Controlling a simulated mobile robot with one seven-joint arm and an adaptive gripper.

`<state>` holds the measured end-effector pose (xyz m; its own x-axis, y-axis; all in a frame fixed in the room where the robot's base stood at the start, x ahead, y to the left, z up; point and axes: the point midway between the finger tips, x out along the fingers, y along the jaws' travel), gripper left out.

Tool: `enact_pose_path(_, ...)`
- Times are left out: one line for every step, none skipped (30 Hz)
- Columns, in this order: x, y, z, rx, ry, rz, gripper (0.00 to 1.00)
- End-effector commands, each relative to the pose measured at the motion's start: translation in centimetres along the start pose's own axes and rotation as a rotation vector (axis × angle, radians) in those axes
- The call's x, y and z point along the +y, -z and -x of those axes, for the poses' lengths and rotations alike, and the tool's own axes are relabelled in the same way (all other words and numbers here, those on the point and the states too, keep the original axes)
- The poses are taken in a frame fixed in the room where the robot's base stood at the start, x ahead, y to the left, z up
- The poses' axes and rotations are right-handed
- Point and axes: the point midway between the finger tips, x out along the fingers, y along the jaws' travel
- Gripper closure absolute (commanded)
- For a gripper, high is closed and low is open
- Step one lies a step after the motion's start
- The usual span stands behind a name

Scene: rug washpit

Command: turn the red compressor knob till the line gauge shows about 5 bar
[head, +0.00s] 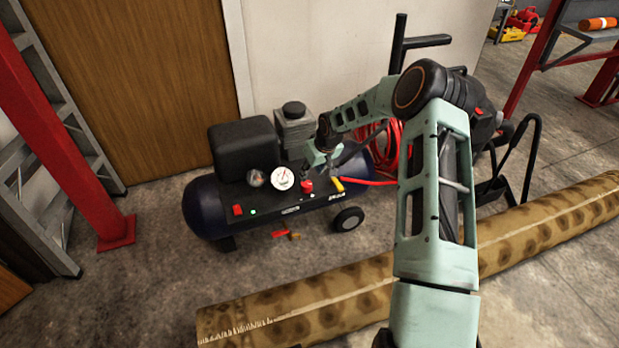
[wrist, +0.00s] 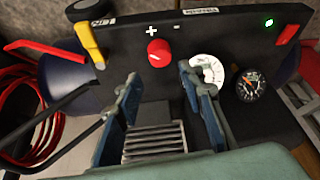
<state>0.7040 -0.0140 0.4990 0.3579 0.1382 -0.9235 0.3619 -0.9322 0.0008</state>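The red compressor knob (head: 307,186) is on the black panel of the dark blue compressor (head: 203,208). In the wrist view the knob (wrist: 158,52) sits beneath "+" and "-" marks. My gripper (head: 320,163) is just above and behind the knob in the head view. In the wrist view my gripper (wrist: 159,74) has its fingers spread, with the knob beyond the gap and apart from both. A white-faced gauge (wrist: 207,72) is partly covered by the right finger, and a dark-faced gauge (wrist: 250,86) is beside it. I cannot read either value or tell which is the line gauge.
A yellow valve lever (wrist: 90,42) and red hose (wrist: 22,113) are left of the knob in the wrist view. A red switch (head: 238,210) and green light (head: 253,212) are on the panel. A rolled rug (head: 299,312) lies on the floor in front.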

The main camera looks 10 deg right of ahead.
Motion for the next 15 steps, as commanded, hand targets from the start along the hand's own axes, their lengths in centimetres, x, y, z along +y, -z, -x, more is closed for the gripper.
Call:
enact_pose_path(0.1, 0.1, 0.9, 0.001, -0.001, 0.0, 0.64)
enact_pose_path(0.1, 0.0, 1.3, 0.001, -0.001, 0.001, 0.64)
enact_pose_path(0.1, 0.1, 1.8, 0.002, -0.001, 0.001, 0.64)
enact_pose_path(0.0, 0.1, 2.1, 0.002, -0.001, 0.001, 0.64)
enact_pose_path(0.0, 0.1, 2.5, 0.002, -0.001, 0.001, 0.64)
enact_pose_path(0.0, 0.1, 2.8, 0.002, 0.0, 0.0, 0.64)
enact_pose_path(0.0, 0.1, 3.0, 0.001, 0.0, 0.0, 0.64)
enact_pose_path(0.0, 0.1, 3.1, 0.001, 0.0, 0.0, 0.64)
enact_pose_path(0.0, 0.1, 3.3, 0.001, 0.0, 0.0, 0.64)
enact_pose_path(0.0, 0.0, 3.5, 0.001, 0.0, 0.0, 0.64)
enact_pose_path(0.0, 0.0, 3.5, 0.001, 0.0, 0.0, 0.64)
enact_pose_path(0.0, 0.0, 3.6, 0.001, 0.0, 0.0, 0.64)
enact_pose_path(0.0, 0.0, 3.6, 0.001, 0.0, 0.0, 0.64)
enact_pose_path(0.0, 0.0, 3.6, 0.001, 0.0, 0.0, 0.64)
enact_pose_path(0.0, 0.0, 3.6, 0.001, 0.0, 0.0, 0.64)
